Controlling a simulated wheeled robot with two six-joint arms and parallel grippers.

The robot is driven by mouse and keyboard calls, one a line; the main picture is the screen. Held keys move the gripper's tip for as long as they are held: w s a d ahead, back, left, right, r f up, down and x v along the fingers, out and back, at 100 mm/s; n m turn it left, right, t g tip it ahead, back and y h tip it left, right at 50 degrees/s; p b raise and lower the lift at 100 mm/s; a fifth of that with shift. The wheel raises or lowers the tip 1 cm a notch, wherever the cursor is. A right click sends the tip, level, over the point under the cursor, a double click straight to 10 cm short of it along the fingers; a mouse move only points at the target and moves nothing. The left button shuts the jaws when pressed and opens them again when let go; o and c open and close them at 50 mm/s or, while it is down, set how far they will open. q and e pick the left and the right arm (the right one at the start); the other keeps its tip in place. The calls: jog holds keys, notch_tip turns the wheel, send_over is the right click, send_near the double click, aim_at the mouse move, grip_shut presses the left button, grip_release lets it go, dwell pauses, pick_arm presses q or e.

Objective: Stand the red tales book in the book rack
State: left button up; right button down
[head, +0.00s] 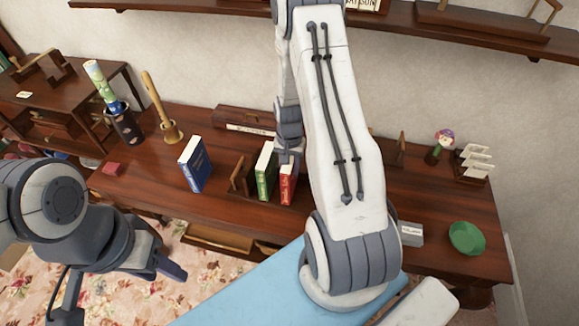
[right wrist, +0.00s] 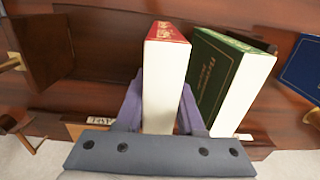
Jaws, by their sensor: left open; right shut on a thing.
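The red tales book (head: 288,186) is upright, its spine facing the front of the desk. My right gripper (right wrist: 160,112) is shut on it, with the fingers on both sides of the book (right wrist: 166,88) in the right wrist view. A green book (head: 264,172) stands just beside it and looks slightly tilted in the wrist view (right wrist: 225,85). The wooden book rack's end panel (head: 241,177) shows left of the green book. My right arm hides the rack's other side, and I cannot tell whether the red book's bottom touches the rack. My left gripper (head: 172,265) is open and empty before the desk.
A blue book (head: 195,164) stands left of the rack. A grey box (head: 411,234), green bowl (head: 467,238), figurine (head: 440,146) and letter holder (head: 474,165) stand at the right.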

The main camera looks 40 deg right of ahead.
jog(key=shift+f, duration=0.45)
jog(key=shift+f, duration=0.2)
jog(key=c, duration=0.5)
grip_release()
jog(key=shift+r, duration=0.1)
